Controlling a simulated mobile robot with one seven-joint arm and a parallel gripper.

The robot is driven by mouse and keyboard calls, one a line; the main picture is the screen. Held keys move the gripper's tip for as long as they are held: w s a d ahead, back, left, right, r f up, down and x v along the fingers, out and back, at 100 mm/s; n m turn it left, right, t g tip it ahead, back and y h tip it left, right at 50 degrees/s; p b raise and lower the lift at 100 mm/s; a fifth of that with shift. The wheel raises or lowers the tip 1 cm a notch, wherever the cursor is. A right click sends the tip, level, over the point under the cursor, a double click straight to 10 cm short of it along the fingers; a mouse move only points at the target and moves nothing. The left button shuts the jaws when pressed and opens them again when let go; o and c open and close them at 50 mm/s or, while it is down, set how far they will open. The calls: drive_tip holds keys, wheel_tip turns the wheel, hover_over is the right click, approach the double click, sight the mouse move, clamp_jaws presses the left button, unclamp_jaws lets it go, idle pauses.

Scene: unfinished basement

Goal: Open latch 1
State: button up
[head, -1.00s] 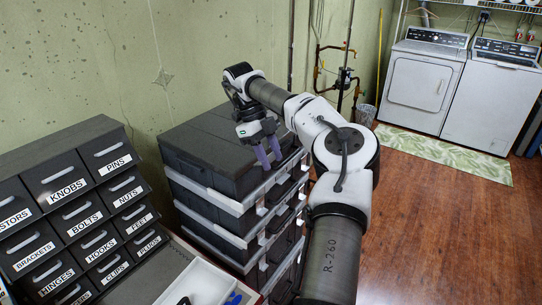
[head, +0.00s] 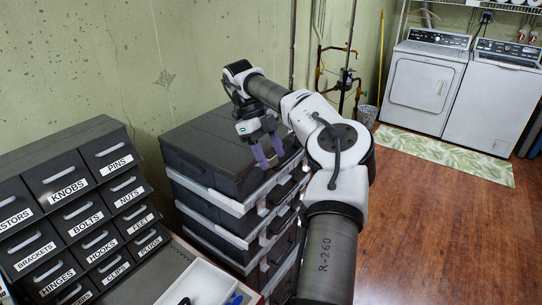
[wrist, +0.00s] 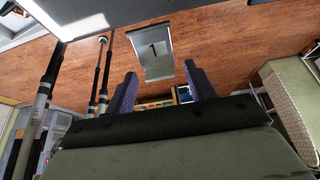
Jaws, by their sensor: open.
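A stack of black cases (head: 205,172) with grey rims stands against the wall in the head view. My gripper (head: 269,153) is over the front edge of the top case, with its two purple fingers pointing down, apart and empty. In the wrist view a grey latch plate marked 1 (wrist: 155,50) lies beyond the fingertips, roughly between them in the picture. My gripper (wrist: 160,74) shows no contact with the plate there. In the head view latch 1 is hard to make out behind the fingers. I cannot tell whether it is fastened.
A rack of labelled small drawers (head: 75,215) stands at the left. A white tray (head: 205,283) lies in front of the stack. A washer and dryer (head: 426,84) stand at the back right by a green mat (head: 445,155). The wooden floor (head: 430,235) at right is clear.

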drive_tip(key=v, duration=0.6)
drive_tip(key=shift+a+r, duration=0.2)
drive_tip(key=shift+r, duration=0.15)
drive_tip(key=shift+w, duration=0.1)
